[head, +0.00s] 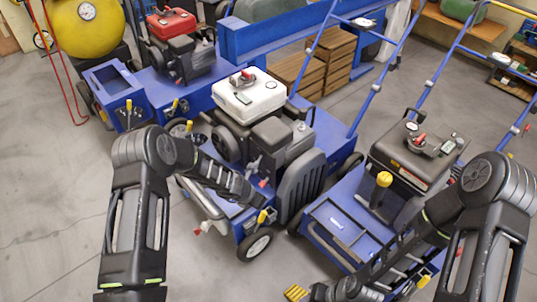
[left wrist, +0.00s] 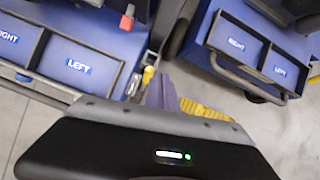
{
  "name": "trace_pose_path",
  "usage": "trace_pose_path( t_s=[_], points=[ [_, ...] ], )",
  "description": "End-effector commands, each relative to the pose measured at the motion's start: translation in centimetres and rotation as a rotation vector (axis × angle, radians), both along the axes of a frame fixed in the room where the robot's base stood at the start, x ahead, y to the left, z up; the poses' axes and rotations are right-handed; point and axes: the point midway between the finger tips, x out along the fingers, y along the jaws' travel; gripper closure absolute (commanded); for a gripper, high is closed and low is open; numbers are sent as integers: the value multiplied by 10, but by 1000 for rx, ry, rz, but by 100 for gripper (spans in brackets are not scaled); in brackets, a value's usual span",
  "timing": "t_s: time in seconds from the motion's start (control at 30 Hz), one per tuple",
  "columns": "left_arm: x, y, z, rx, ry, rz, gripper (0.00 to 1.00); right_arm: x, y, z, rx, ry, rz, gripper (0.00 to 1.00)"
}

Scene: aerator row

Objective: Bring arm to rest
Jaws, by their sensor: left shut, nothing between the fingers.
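My left arm (head: 140,215) comes in from the left and bends at a raised elbow. Its forearm (head: 222,178) reaches down in front of the middle blue machine (head: 243,219); the gripper end is hard to pick out there. In the left wrist view my left gripper (left wrist: 178,98) is shut and empty, with a purple part and a yellow ribbed part side by side. My right arm (head: 480,235) bends down and left across the right blue machine (head: 325,238). My right gripper (head: 296,292) shows only as a yellow ribbed piece at the bottom edge; its jaws are unclear.
The blue machines have bins labelled RIGHT and LEFT (left wrist: 80,66), wheels (head: 255,244) and yellow knobs (head: 384,179). A third machine with a red engine (head: 172,25) stands behind left. Wooden crates (head: 297,78) stand at the back. Grey floor (head: 50,200) is open at the left.

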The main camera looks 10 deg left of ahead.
Motion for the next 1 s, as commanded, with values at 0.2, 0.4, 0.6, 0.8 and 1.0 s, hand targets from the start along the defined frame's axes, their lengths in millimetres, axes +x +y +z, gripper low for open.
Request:
trace_pose_path(
  t_s=[0.2,0.4,0.6,0.8,1.0],
  points=[
    [0,0,0,7,-3,-14,100,0,0,0,0,0,0,64],
    [-14,5,-9,160,-57,-289,100,0,0,0,0,0,-1,64],
    [-128,-6,-11,473,-160,-1200,100,0,0,21,0,1,-3,64],
    [-259,-38,50,579,-464,-2081,100,0,1,64,1,1,-4,64],
    [-330,-56,106,512,-623,-2314,100,0,1,95,2,2,-3,64]
  ],
)
